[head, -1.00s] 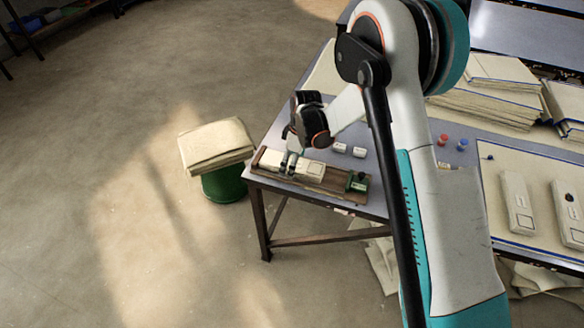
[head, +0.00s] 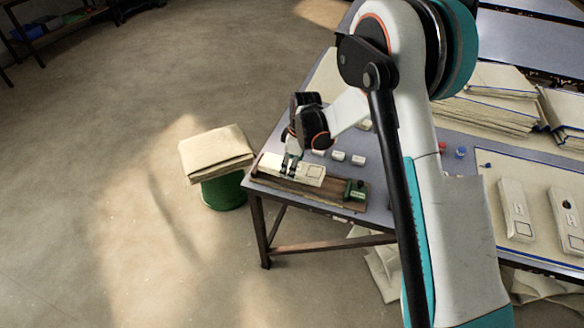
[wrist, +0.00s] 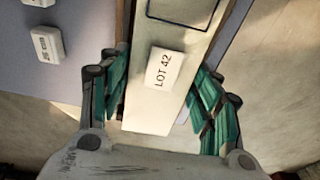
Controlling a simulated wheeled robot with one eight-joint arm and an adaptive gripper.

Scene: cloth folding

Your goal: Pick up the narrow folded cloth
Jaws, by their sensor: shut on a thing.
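The narrow folded cloth (head: 304,171) is a cream, flat strip over a wooden board (head: 335,192) at the near left corner of the table. In the wrist view the cloth (wrist: 150,108) runs between my fingers, with a tag reading "LOT 42" (wrist: 165,68) and a dark outlined rectangle on top. My gripper (head: 290,165) is shut on the cloth near its left end; the wrist view shows the teal fingers of my gripper (wrist: 160,100) along both sides. The cloth looks level. Whether its underside clears the board is hard to tell.
A green block (head: 355,189) stands at the board's right end. Several small white blocks (head: 338,156) lie behind it. A green stool (head: 223,191) with folded cloth (head: 215,150) stands left of the table. Cloth stacks (head: 490,110) lie at the right. The floor at left is open.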

